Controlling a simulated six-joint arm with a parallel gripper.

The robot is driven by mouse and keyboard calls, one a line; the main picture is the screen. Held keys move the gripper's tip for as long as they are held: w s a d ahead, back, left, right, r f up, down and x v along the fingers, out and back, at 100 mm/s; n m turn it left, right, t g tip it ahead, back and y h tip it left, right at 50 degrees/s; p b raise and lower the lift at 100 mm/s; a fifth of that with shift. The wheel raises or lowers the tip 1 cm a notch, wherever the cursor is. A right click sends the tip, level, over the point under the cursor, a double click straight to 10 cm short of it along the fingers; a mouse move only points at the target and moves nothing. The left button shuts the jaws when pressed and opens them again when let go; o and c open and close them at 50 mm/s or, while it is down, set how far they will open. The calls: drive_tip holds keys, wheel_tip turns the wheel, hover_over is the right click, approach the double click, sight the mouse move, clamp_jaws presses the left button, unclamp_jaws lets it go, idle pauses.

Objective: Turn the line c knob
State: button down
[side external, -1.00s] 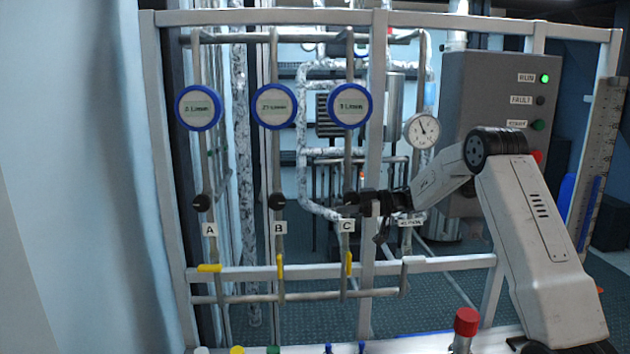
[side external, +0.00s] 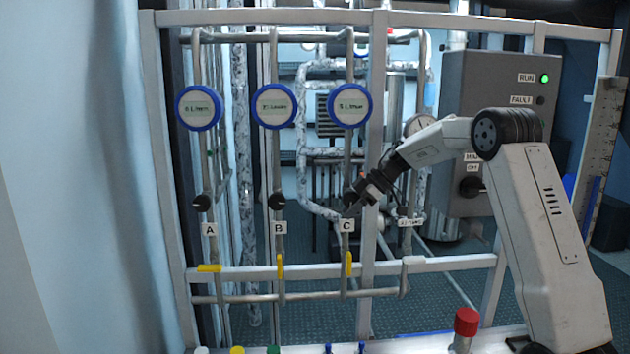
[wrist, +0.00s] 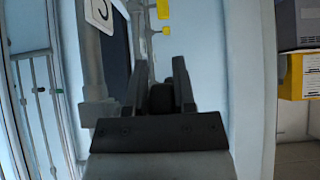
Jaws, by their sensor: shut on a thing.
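The line C knob is a black round knob (side external: 348,198) on the C pipe, just above the white C label (side external: 347,225) in the side view. My gripper (side external: 356,205) reaches it from the right, tilted, and partly covers it. In the wrist view my gripper's two dark fingers (wrist: 160,80) stand on either side of the dark knob (wrist: 162,98) and are shut on it. The round blue-rimmed line C display (side external: 349,106) sits above; its number is too blurred to read surely.
Matching black knobs for line A (side external: 201,203) and line B (side external: 277,202) stand to the left. A frame post (side external: 372,120) rises just right of line C. A yellow valve handle (side external: 349,264) is below. A grey control box (side external: 500,100) stands behind my arm.

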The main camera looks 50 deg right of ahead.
drive_tip(key=shift+s+d+r+g+h, duration=0.1)
drive_tip(key=shift+d+g+h, duration=0.05)
drive_tip(key=shift+g+h, duration=0.25)
idle(0.3)
drive_tip(key=shift+c, duration=2.2)
unclamp_jaws()
drive_tip(key=shift+r, duration=0.1)
